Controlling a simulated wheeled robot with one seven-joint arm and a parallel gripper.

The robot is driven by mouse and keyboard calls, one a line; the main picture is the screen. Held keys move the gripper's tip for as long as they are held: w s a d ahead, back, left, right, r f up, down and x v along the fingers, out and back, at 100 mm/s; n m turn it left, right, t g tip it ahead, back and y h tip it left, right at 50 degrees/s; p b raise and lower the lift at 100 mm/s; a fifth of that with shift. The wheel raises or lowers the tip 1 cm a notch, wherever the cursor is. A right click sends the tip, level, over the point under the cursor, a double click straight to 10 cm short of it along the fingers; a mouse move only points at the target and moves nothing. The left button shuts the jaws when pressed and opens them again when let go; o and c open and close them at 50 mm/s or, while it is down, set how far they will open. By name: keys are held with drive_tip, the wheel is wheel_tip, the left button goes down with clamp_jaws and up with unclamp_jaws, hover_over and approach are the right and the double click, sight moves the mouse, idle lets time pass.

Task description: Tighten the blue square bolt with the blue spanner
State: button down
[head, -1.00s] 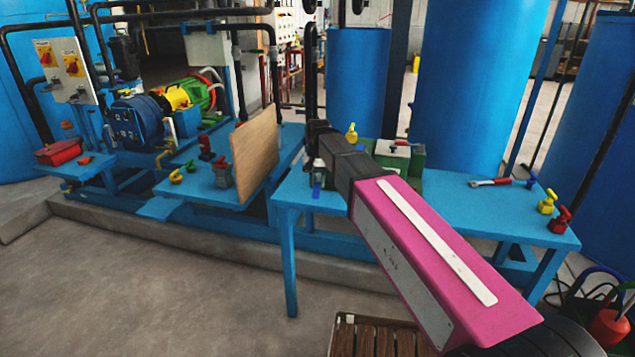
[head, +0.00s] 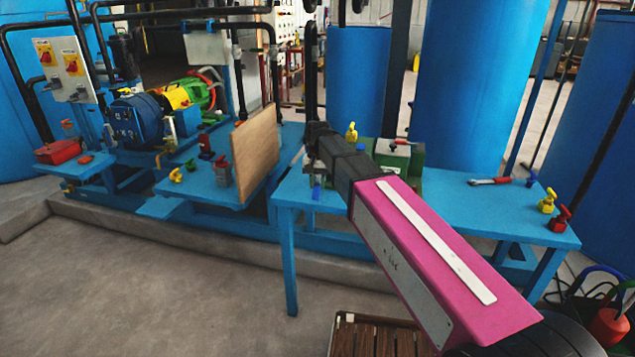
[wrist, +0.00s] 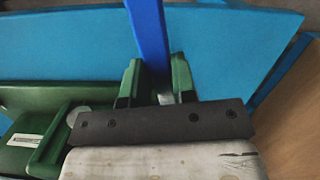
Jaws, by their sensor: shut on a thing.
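My gripper (wrist: 155,68) has two green fingers shut on the blue spanner (wrist: 150,30) in the wrist view. The spanner's bar runs from between the fingers up past the top edge of that view, so its far end is out of sight. In the head view my gripper is over the left end of the near blue table, mostly hidden behind my own wrist. A small blue piece (head: 316,190) shows under it, probably part of the spanner. I cannot make out the blue square bolt for certain. A small blue piece (head: 532,179) stands on the table's right part.
A red-handled spanner (head: 489,182) lies on the blue table (head: 450,195). Yellow (head: 547,202) and red (head: 559,219) fittings stand at its right end. A green block (head: 414,160) is behind my arm. An upright wooden board (head: 256,152) stands left of my gripper.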

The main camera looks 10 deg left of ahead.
sight(317, 184)
drive_tip(key=shift+f, duration=0.7)
drive_tip(key=c, duration=0.8)
unclamp_jaws()
drive_tip(key=shift+c, duration=0.2)
wheel_tip(317, 184, up, 11)
drive_tip(key=w, duration=0.1)
drive_tip(key=shift+w+f, duration=0.2)
drive_tip(key=shift+w, duration=0.05)
drive_tip(key=shift+s+a+f+t, duration=0.2)
drive_tip(key=shift+s+f+t, duration=0.5)
drive_tip(key=shift+f, duration=0.1)
drive_tip(key=shift+w+f, duration=0.2)
drive_tip(key=shift+f, duration=0.2)
drive_tip(key=shift+d+f, duration=0.1)
drive_tip(key=shift+f, duration=4.95)
